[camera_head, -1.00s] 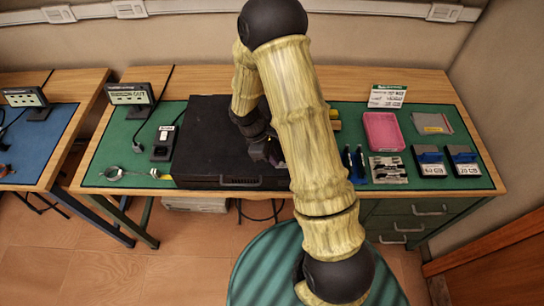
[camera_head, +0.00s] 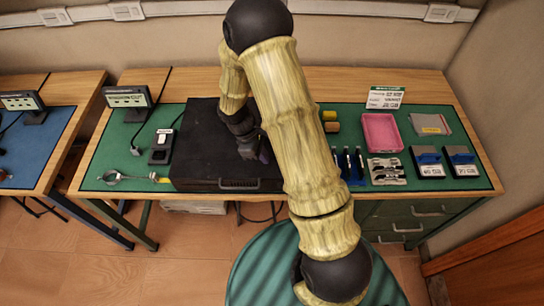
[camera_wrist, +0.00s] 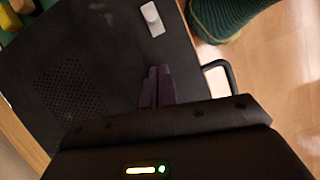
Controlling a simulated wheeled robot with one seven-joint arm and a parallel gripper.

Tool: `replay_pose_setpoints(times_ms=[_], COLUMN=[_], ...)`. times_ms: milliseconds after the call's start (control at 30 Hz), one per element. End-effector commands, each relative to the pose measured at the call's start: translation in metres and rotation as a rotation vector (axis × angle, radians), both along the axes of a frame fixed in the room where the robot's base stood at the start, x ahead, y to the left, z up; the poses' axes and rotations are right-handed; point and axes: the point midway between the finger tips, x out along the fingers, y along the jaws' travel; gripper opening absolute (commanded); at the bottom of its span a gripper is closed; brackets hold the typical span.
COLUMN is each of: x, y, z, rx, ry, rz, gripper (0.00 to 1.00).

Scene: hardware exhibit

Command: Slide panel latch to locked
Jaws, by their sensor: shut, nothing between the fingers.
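The panel is the dark top of a black case (camera_head: 205,130) on the bench; a grille of small holes (camera_wrist: 70,88) shows in it in the wrist view. A small light-grey latch (camera_wrist: 152,18) lies on the panel near the top of the wrist view. In the head view my arm hides that part. My gripper (camera_head: 262,153) is over the right part of the panel. Its purple fingers (camera_wrist: 157,85) are together and empty. They point toward the panel, apart from the latch. I cannot tell if they touch the panel.
A handle (camera_head: 239,185) is on the case's front edge. A small black device (camera_head: 162,146) stands left of the case. Blue-handled tools (camera_head: 350,163), a pink tray (camera_head: 382,132) and blue-and-grey blocks (camera_head: 428,162) lie to the right. A stool (camera_head: 262,270) stands in front.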

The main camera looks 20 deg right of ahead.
Motion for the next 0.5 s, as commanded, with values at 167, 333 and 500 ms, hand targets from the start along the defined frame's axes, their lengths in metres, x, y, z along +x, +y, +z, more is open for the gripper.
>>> replay_pose_setpoints(times_ms=[167,333,500], x=[0.008,0.014,0.018], y=[0.009,0.022,0.029], z=[0.029,0.059,0.079], rx=[0.002,0.002,0.001], ry=[-0.009,-0.009,-0.006], rz=[-0.004,0.002,0.004], gripper=[0.0,0.0,0.0])
